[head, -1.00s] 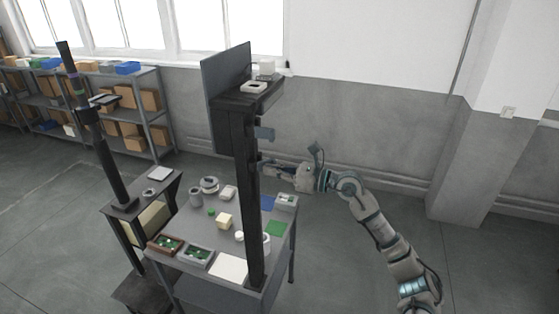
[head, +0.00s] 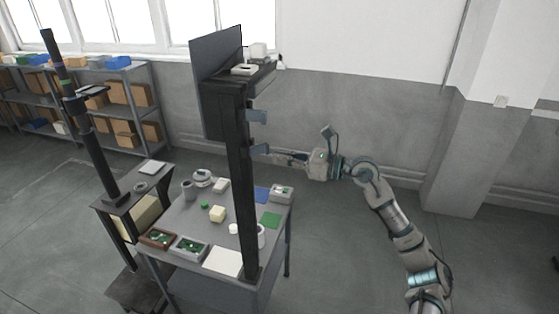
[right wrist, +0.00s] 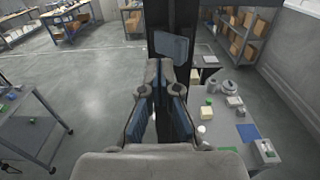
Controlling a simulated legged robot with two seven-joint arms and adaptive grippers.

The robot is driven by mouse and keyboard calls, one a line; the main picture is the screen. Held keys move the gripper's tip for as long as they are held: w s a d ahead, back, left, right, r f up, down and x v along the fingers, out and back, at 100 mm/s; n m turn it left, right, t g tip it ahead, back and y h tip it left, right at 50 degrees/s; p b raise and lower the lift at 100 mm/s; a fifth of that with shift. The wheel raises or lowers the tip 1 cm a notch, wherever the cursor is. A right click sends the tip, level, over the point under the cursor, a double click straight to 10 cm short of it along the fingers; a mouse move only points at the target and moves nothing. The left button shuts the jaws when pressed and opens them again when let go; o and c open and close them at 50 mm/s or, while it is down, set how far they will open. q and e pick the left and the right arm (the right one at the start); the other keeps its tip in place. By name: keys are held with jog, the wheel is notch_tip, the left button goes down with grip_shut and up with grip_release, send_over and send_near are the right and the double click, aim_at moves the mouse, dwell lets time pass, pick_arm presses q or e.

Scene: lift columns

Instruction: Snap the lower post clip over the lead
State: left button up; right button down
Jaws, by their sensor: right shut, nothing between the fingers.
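The dark post (head: 241,180) stands upright at the table, with two blue-grey clips on its right side. The upper clip (head: 257,116) is above the lower post clip (head: 259,149). My right gripper (head: 287,156) is shut and empty, just right of the lower clip and apart from it in the head view. In the right wrist view, the shut fingers (right wrist: 160,75) point at the post, and one blue-grey clip (right wrist: 171,47) shows just beyond them; I cannot tell which. I cannot make out the lead or whether the lower clip is closed over it. My left gripper is not in view.
A grey table (head: 185,218) around the post holds a white sheet (head: 223,261), green boards in trays (head: 190,247), cups and small boxes. A flat dark panel (head: 216,85) is atop the post. A second thin pole (head: 85,130) stands left. Floor to the right is clear.

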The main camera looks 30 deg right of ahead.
jog(key=shift+w, duration=0.1)
jog(key=shift+w+d+p, duration=0.45)
jog(key=shift+w+d, duration=0.2)
jog(key=shift+d, duration=0.2)
jog(key=shift+w+a+r, duration=0.1)
jog(key=shift+a+r, duration=0.05)
jog(key=shift+p+x, duration=0.8)
jog(key=shift+w, duration=0.1)
jog(key=shift+w+p, duration=0.2)
jog(key=shift+p, duration=0.15)
jog(key=shift+a+f, duration=0.1)
jog(key=shift+f, duration=0.1)
